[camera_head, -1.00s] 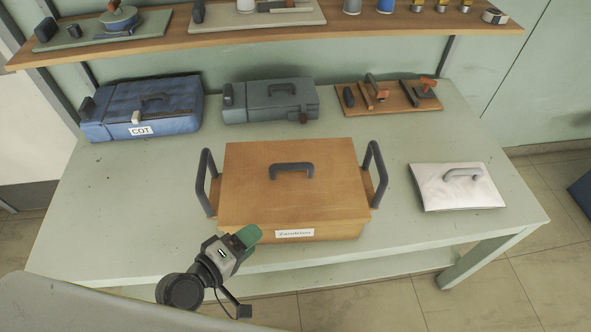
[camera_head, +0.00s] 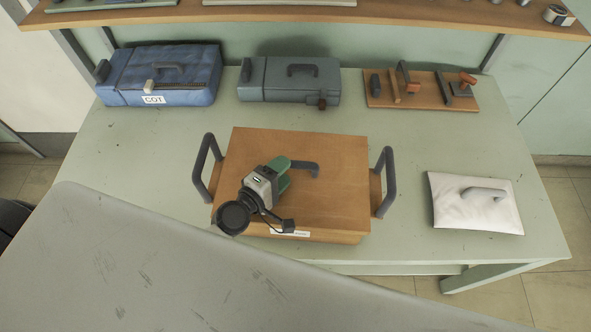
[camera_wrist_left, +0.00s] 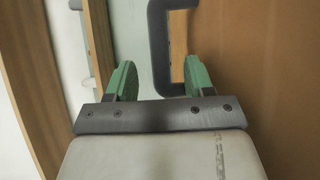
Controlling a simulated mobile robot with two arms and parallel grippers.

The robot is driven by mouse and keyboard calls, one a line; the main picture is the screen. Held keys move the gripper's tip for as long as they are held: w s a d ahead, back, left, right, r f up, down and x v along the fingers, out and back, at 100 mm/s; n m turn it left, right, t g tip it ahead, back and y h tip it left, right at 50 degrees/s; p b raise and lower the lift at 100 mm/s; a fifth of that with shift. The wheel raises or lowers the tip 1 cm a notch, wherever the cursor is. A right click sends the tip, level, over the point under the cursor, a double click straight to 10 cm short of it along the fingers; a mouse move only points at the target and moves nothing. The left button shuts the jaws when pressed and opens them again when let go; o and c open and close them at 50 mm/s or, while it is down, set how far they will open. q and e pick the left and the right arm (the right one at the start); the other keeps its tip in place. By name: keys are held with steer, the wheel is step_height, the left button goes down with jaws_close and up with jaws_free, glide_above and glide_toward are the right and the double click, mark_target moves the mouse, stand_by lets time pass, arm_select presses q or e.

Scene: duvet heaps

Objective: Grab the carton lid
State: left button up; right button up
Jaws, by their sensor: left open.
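The carton (camera_head: 340,232) is a brown box on the table with a flat brown lid (camera_head: 340,190) on top. The lid has a dark grey handle (camera_head: 310,167), partly hidden by my left gripper (camera_head: 287,172). My left gripper is above the lid, at the left of the handle, open, with green fingers. In the left wrist view, the fingers (camera_wrist_left: 160,80) are apart, and a grey handle (camera_wrist_left: 158,40) lies ahead of them, near the right finger. I cannot tell whether they touch. The brown surface (camera_wrist_left: 265,60) fills the right. My right gripper is not in view.
Grey side handles (camera_head: 385,182) stand up at both ends of the carton. Behind are a blue case (camera_head: 190,90), a grey case (camera_head: 285,85) and a wooden tool board (camera_head: 420,102). A white handled pad (camera_head: 470,215) lies right. A grey surface (camera_head: 120,270) covers the lower left.

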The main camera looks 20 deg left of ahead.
mark_target(295, 171)
arm_select(q)
steer(key=x, duration=0.3)
steer(key=shift+w+d+p, duration=0.25)
steer(key=shift+d+p, duration=0.05)
steer(key=shift+w+d+f, duration=0.1)
steer(key=shift+w, duration=0.1)
steer(key=c, duration=0.3)
jaws_close()
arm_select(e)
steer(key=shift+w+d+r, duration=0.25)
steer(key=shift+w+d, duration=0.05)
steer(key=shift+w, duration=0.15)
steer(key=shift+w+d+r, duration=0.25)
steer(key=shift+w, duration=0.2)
